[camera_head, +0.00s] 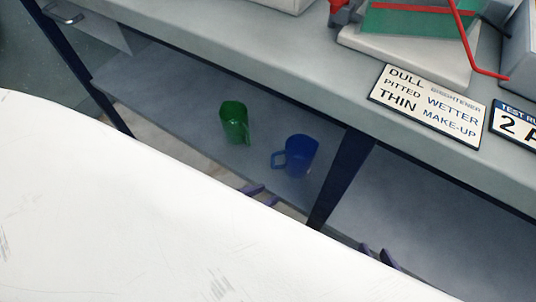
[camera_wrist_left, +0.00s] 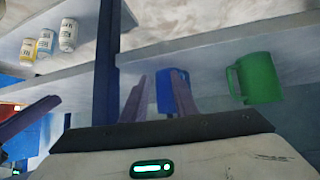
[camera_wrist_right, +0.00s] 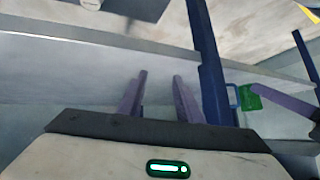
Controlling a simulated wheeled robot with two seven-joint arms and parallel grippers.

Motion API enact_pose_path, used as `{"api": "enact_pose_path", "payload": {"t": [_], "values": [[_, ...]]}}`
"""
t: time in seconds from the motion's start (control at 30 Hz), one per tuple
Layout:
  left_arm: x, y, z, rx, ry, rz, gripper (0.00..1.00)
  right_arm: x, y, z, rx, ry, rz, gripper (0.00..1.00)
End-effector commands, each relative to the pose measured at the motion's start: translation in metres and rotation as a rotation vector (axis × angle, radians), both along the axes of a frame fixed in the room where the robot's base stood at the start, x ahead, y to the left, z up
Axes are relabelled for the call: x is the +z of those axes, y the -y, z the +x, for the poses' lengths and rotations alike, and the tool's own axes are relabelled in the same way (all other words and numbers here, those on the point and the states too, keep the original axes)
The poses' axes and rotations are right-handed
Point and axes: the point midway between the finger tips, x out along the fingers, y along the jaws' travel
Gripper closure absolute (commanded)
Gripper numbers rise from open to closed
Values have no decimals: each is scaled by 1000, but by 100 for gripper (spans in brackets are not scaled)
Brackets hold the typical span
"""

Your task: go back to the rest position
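A green mug (camera_head: 234,122) and a blue mug (camera_head: 299,155) stand apart on the lower shelf. My left gripper (camera_head: 259,195) is in front of the shelf, near the blue mug; its fingers are apart with nothing between them. In the left wrist view the blue mug (camera_wrist_left: 172,92) shows behind the fingers, with the green mug (camera_wrist_left: 259,78) to the right. My right gripper (camera_head: 377,255) is open and empty in front of the shelf, right of the dark post. In the right wrist view the green mug (camera_wrist_right: 250,97) is partly hidden by the purple finger of my left gripper.
A dark blue post (camera_head: 341,178) divides the lower shelf (camera_head: 180,95) between my grippers. The bench top (camera_head: 225,40) above carries lettered signs (camera_head: 428,105) and a red-and-green item (camera_head: 420,18).

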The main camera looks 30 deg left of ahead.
Motion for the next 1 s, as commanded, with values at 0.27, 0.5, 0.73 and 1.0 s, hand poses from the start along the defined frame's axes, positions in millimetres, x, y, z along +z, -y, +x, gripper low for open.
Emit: {"api": "enact_pose_path", "payload": {"t": [0.27,0.5,0.73,1.0], "values": [[0,22,-10,29,-72,-134,73,0,0,0,0,0,0,68],[8,20,-10,29,-71,-127,73,10,1,1,0,1,-5,68],[59,11,-13,39,-73,-90,73,60,10,-2,-10,-3,-40,68],[103,-1,-20,47,-77,-42,73,104,22,-10,-16,-9,-87,68]]}}
